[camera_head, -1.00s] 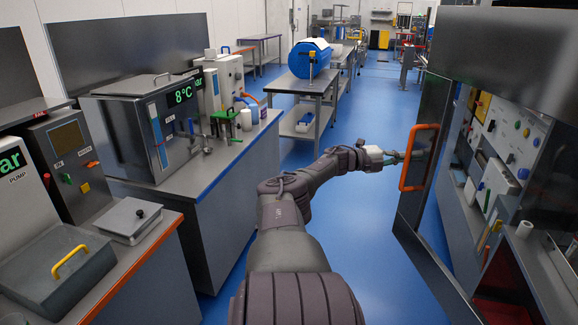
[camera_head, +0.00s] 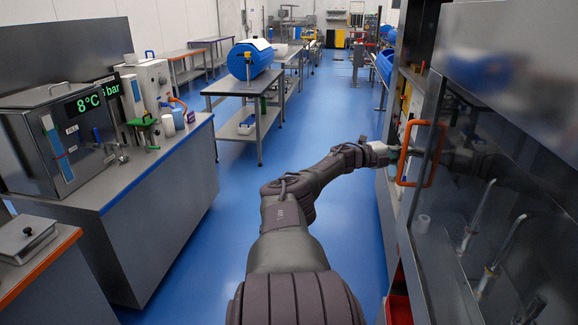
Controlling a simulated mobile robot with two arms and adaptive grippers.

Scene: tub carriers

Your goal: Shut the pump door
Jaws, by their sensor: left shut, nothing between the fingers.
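The pump door (camera_head: 425,205) is a dark, glossy panel with a grey frame on the right side of the head view. It carries an upright orange loop handle (camera_head: 429,153). The door stands at an angle and hides most of the cabinet behind it; a strip of the cabinet inside (camera_head: 405,98) shows past its left edge. My left arm reaches in from below, and my left gripper (camera_head: 394,152) is shut and empty at the left bar of the handle. Whether the fingertips touch the handle or door is not clear. My right gripper is out of view.
A grey counter (camera_head: 150,180) with a steel 8°C unit (camera_head: 55,140) stands at the left. A table (camera_head: 246,86) holding a blue drum (camera_head: 252,62) stands further back. Blue floor (camera_head: 335,105) is clear between. A red bin (camera_head: 398,308) sits low at the right.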

